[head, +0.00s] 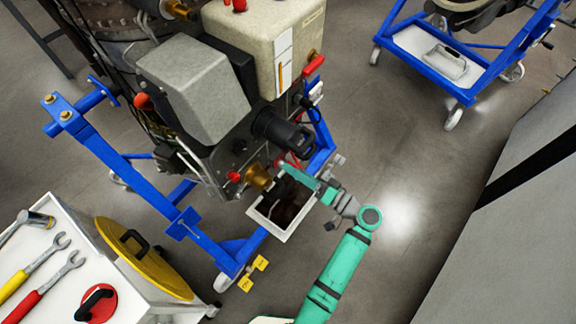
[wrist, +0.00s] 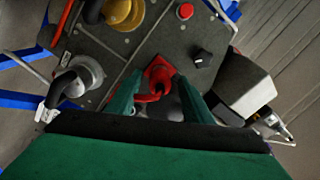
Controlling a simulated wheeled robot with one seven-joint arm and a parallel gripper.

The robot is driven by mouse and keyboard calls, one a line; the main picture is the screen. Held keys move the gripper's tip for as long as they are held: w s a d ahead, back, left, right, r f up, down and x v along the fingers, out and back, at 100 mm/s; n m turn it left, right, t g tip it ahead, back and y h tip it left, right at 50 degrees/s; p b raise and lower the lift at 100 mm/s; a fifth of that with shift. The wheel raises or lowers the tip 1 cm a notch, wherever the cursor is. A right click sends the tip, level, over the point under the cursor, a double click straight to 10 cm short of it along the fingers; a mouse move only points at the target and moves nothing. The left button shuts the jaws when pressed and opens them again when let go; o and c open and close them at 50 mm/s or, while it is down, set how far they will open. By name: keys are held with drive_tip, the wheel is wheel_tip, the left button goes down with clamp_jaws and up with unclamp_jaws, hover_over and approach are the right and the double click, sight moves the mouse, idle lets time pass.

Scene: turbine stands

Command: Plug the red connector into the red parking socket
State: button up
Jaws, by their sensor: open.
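A red connector (wrist: 160,74) with a short curved red part shows in the wrist view, at a dark panel with bolts. My gripper (wrist: 160,86) is open, with one green finger on each side of the red part. I cannot tell whether the fingers touch it. In the head view my gripper (head: 287,170) is low at the front of the turbine unit, beside a brass fitting (head: 258,177), and partly hides the red part. I cannot make out the red parking socket for certain. A round red button (wrist: 186,11) is on the same panel.
A black knob (wrist: 202,58) and a grey round fitting with a black hose (wrist: 72,84) flank the fingers. A blue stand frame (head: 130,165) surrounds the unit. A white tool cart (head: 60,240) stands lower left.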

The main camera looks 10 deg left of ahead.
drive_tip(key=shift+w+a, duration=0.15)
drive_tip(key=shift+a, duration=0.15)
idle(0.5)
drive_tip(key=shift+c, duration=0.4)
clamp_jaws()
